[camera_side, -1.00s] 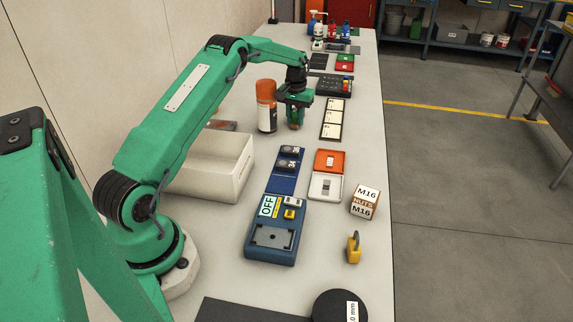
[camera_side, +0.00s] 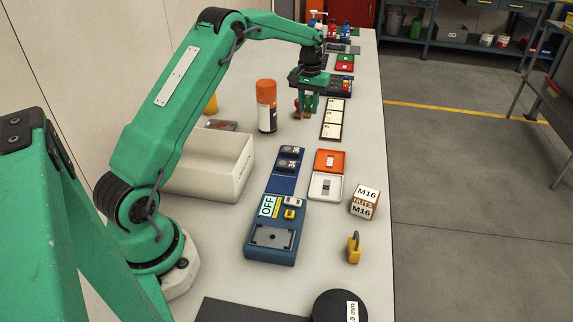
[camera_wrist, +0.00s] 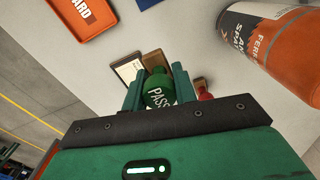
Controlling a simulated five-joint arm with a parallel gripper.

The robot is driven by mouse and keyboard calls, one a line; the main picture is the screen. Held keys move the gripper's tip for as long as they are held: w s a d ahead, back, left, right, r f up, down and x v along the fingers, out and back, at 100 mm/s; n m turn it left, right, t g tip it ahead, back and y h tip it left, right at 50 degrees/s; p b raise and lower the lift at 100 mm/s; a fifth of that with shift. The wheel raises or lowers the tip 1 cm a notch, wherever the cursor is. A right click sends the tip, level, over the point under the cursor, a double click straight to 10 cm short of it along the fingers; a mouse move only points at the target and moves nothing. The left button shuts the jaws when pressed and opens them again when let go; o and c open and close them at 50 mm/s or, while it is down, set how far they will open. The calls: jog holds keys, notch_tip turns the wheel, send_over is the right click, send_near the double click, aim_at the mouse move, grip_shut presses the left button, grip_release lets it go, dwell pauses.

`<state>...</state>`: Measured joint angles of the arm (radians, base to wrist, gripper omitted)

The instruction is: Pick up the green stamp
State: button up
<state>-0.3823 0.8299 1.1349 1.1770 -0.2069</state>
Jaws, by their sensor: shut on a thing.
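The green stamp (camera_wrist: 158,92), with a rounded head lettered "PASS", sits between my gripper's two fingers (camera_wrist: 160,86) in the wrist view. The fingers are shut on it. In the side view my gripper (camera_side: 308,106) is above the table, left of the row of cream cards, and the stamp is mostly hidden by the fingers. A red stamp (camera_wrist: 204,90) stands just right of the fingers in the wrist view, partly hidden; a bit of red also shows beside the gripper in the side view.
An orange spray can (camera_side: 266,105) stands left of my gripper. The row of cream cards (camera_side: 332,119) lies to its right. A cream box (camera_side: 240,180), blue OFF device (camera_side: 272,245), orange and white trays (camera_side: 326,186) and nuts box (camera_side: 365,202) are nearer the camera.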

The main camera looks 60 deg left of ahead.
jog(key=shift+s+d+r, duration=0.1)
jog(key=shift+d+r, duration=0.35)
jog(key=shift+d, duration=0.3)
jog(key=shift+d+r, duration=0.45)
jog(key=shift+d, duration=0.25)
jog(key=shift+s+d+r, duration=0.1)
jog(key=shift+d+r, duration=0.35)
jog(key=shift+d, duration=0.3)
jog(key=shift+w, duration=0.1)
